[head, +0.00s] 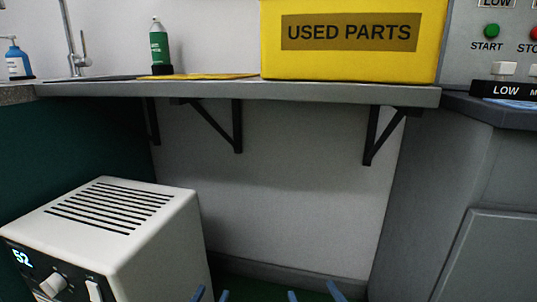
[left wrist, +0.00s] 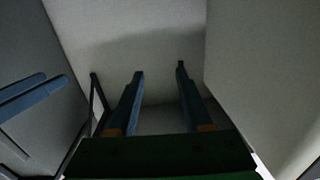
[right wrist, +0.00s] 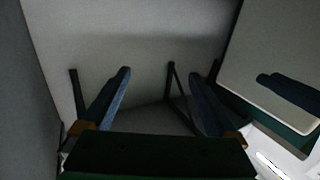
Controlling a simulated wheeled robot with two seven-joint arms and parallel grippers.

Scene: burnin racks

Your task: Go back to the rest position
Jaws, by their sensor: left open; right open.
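My left gripper (head: 211,295) shows only as two blue fingertips at the bottom edge of the head view. My right gripper (head: 311,295) shows the same way, a little to its right. In the left wrist view my left gripper (left wrist: 160,72) has its two fingers spread apart with nothing between them. In the right wrist view my right gripper (right wrist: 159,78) is also spread and empty. Both are below the shelf, in front of the pale wall (head: 290,190). The rest of both arms is hidden from the head view.
A grey shelf (head: 330,92) on black brackets (head: 238,125) spans above. It carries a yellow USED PARTS bin (head: 350,62) and a green bottle (head: 159,48). A white device (head: 150,240) reading 52 stands at lower left; a grey cabinet (head: 440,180) is at right.

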